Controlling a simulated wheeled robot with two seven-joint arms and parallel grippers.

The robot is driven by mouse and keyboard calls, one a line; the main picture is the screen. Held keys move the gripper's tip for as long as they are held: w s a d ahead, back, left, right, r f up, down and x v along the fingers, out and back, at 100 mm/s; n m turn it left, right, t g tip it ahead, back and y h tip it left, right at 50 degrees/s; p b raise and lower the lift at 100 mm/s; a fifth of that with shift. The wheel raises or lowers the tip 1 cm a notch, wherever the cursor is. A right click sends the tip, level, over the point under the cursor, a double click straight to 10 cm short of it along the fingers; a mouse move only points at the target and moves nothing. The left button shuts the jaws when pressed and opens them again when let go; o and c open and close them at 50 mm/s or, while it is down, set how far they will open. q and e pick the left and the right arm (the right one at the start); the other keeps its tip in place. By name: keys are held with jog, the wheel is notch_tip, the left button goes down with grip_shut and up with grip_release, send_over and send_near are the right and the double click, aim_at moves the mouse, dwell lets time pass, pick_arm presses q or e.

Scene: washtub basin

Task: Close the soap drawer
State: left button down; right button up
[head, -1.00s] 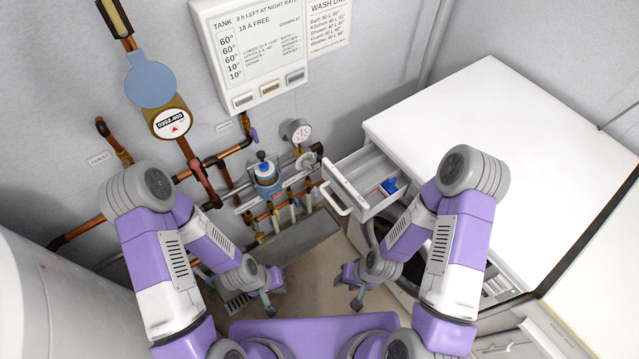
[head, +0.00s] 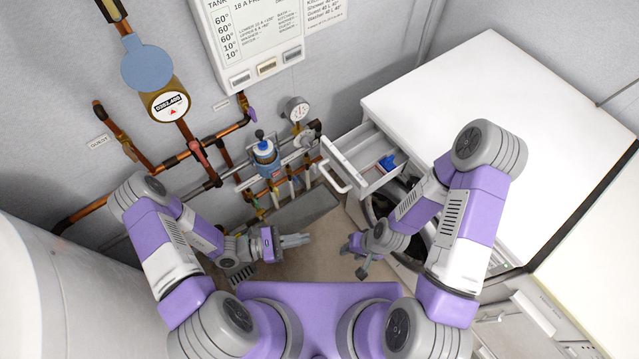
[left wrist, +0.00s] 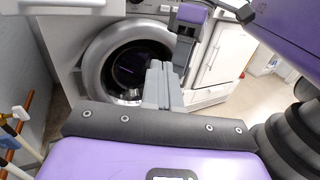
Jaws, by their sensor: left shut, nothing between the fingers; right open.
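The soap drawer (head: 367,163) is pulled out of the white washing machine (head: 510,105), with its white handle (head: 334,176) at the front. A blue thing (head: 387,162) lies inside it. The left wrist view shows the machine's round door (left wrist: 125,62) and a white edge at the top left, perhaps the drawer's underside. My left gripper (head: 300,240) is shut and empty, below the drawer handle in the picture and apart from it; its fingers also show in the left wrist view (left wrist: 160,85). My right gripper (head: 358,258) is open and empty, below the drawer in the picture.
Copper pipes (head: 183,155), a valve manifold with a blue-topped part (head: 263,152) and a gauge (head: 297,109) line the wall left of the drawer. A white rounded tank (head: 30,290) stands at the far left. Some floor is clear between my grippers.

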pick_arm(q)
jog(key=w+a+r+n+t+y, duration=0.1)
jog(key=w+a+n+t, duration=0.45)
jog(key=t, duration=0.25)
jog(key=w+a+b+x, duration=0.1)
jog(key=x, duration=1.3)
jog(key=shift+w+d+t, duration=0.3)
jog(key=shift+d+t, duration=0.05)
jog(key=shift+t, duration=0.05)
pick_arm(e)
jog(key=shift+f, duration=0.5)
